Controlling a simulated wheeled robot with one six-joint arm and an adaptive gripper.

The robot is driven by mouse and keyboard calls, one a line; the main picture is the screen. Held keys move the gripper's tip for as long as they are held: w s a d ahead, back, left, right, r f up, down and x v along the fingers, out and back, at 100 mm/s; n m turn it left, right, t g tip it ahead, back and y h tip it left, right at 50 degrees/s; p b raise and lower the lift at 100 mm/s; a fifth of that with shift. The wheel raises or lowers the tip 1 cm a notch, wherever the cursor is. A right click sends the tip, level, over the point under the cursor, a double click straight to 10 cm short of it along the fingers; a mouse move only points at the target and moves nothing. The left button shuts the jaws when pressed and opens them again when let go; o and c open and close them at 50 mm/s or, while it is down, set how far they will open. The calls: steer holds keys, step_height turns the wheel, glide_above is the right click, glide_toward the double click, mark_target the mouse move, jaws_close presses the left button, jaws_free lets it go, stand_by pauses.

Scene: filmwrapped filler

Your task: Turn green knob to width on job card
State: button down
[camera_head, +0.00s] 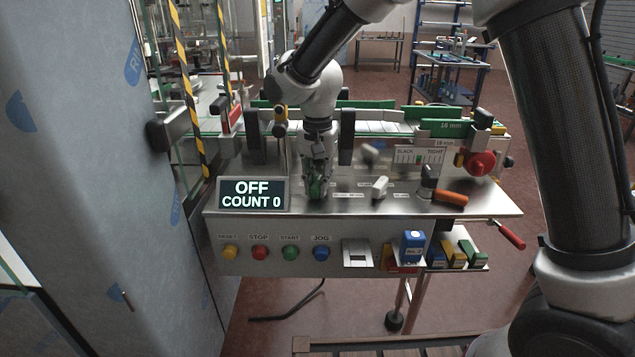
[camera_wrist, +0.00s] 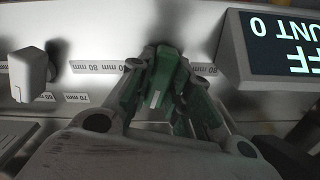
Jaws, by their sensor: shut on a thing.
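The green knob (camera_wrist: 163,76) sits on the steel panel between my fingers in the wrist view, with a short white mark on it. My gripper (camera_head: 317,186) points down at the panel in the head view and is shut on the knob, which is mostly hidden there. A strip of width labels (camera_wrist: 98,68) lies beside the knob, with 80 mm and 90 mm legible upside down. Another label (camera_wrist: 76,97) reads 70 mm.
A display (camera_head: 252,194) reads OFF, COUNT 0, close left of my gripper. A pale knob (camera_head: 380,187) and an orange-handled lever (camera_head: 450,197) stand to the right. Coloured buttons (camera_head: 290,252) line the front. A red knob (camera_head: 482,163) is at far right.

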mark_target(317, 181)
steer(key=shift+m, duration=1.3)
steer(key=c, duration=1.3)
jaws_free()
step_height(317, 181, up, 12)
